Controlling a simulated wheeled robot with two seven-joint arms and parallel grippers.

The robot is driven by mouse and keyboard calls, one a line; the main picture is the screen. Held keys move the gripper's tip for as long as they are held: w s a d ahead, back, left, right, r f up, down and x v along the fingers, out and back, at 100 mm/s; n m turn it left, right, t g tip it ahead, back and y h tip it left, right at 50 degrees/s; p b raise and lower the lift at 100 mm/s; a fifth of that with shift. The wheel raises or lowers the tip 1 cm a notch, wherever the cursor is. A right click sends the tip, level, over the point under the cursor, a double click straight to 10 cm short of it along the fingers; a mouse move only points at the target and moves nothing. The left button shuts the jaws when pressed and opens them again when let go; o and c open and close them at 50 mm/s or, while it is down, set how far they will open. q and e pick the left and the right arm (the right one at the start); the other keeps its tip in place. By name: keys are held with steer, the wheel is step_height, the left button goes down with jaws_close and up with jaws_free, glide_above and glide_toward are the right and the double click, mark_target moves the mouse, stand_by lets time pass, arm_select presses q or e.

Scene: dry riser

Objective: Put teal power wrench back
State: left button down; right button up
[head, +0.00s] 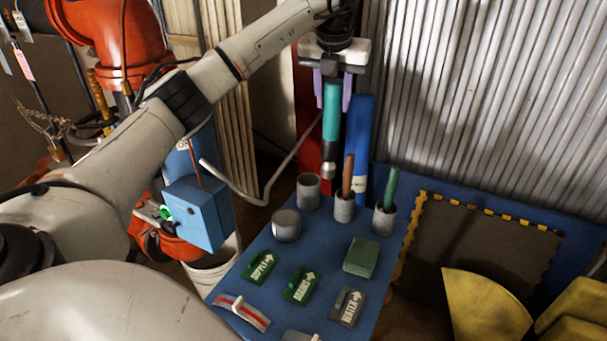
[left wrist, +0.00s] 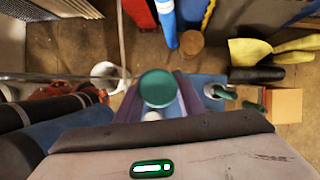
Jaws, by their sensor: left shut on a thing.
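The teal power wrench (head: 331,110) hangs upright, its grey metal tip pointing down. My left gripper (head: 333,92) is shut on it, with a purple finger on each side. In the left wrist view the wrench's round teal end (left wrist: 157,88) shows between the fingers. Three grey cups stand at the back of the blue table (head: 235,285). The left cup (head: 308,191) looks empty; the middle cup (head: 345,206) holds a brown handle (head: 348,172) and the right cup (head: 384,219) a green handle (head: 391,188). The wrench tip appears above and between the left and middle cups. My right gripper is out of view.
A grey round canister (head: 286,226), green block (head: 361,257) and several labelled tags, one reading WATER (head: 347,306), lie on the table. A blue box (head: 198,213) is at left. A tall blue post (head: 358,140) stands behind the cups.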

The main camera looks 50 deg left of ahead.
arm_select(q)
steer(key=s+a+n, duration=0.2)
steer(key=s+a, duration=0.1)
steer(key=a, duration=0.1)
step_height(320, 180, down, 9)
steer(key=shift+s+f+n+g+p, duration=0.15)
steer(key=shift+n+g+p, duration=0.15)
steer(key=shift+g, duration=0.1)
steer(key=c, duration=1.2)
jaws_free()
steer(key=v, duration=1.2)
steer(key=shift+d+b, duration=0.1)
steer(key=shift+b, duration=0.3)
steer(key=shift+f, duration=0.1)
